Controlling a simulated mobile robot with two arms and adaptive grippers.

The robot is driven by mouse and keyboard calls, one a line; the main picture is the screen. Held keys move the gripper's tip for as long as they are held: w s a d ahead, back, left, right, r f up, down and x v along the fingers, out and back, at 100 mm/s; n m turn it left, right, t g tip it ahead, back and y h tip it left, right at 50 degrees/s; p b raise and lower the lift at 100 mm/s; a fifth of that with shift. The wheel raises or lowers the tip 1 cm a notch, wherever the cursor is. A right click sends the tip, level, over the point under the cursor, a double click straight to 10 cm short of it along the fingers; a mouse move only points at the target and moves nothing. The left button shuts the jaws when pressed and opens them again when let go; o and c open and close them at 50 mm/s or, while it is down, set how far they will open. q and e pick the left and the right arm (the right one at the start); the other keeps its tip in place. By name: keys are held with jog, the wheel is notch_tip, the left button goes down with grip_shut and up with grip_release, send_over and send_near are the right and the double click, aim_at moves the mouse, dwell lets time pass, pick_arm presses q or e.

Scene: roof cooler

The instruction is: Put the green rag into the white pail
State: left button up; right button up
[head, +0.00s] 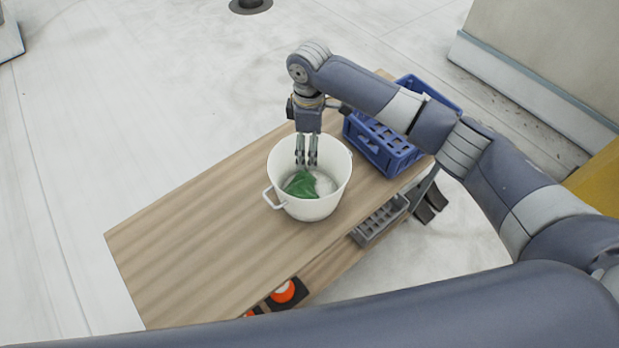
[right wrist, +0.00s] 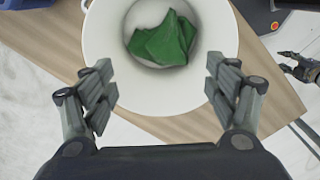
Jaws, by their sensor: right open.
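The white pail (head: 280,165) stands upright on the wooden table, its handle on the left side. The green rag (head: 300,185) lies crumpled inside, on the pail's floor. My right gripper (head: 306,160) points down into the pail's mouth, above the rag. In the right wrist view, its fingers (right wrist: 164,82) are spread wide with nothing between them. That view also shows the rag (right wrist: 162,40) loose inside the pail (right wrist: 100,35). My left gripper (right wrist: 300,66) shows small at the right edge of the right wrist view, away from the pail; its opening is unclear.
A blue crate (head: 385,150) stands behind the pail to the right. A grey slotted tray (head: 380,220) and an orange-topped item (head: 284,291) sit low along the table's near side. The left part of the wooden table (head: 180,240) is bare.

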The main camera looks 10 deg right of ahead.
notch_tip(320, 180, up, 11)
jog(key=s+a+f+m+t+y, duration=0.1)
jog(key=s+a+f+m+y, duration=0.35)
jog(key=s+f, duration=0.85)
jog(key=s+d+f+m+t+h, duration=0.15)
jog(key=s+d+m, duration=0.25)
jog(key=s+d, duration=0.45)
jog(key=s+d+f+m+t+h, duration=0.1)
jog(key=s+d+f+m+h, duration=0.15)
jog(key=s+d+m, duration=0.45)
notch_tip(320, 180, down, 31)
jog(key=s+n+g+b, duration=0.1)
jog(key=s+n+b, duration=0.15)
jog(key=b, duration=0.45)
jog(key=s+d+f+b, duration=0.2)
jog(key=s+f, duration=0.6)
jog(key=f, duration=0.3)
jog(key=s+d+f+g+b, duration=0.1)
jog(key=s+f+b, duration=0.2)
jog(key=s+f, duration=0.6)
notch_tip(320, 180, down, 3)
jog(key=shift+d+f+n+b, duration=0.15)
jog(key=shift+d+n+b, duration=0.15)
jog(key=shift+d+b, duration=0.05)
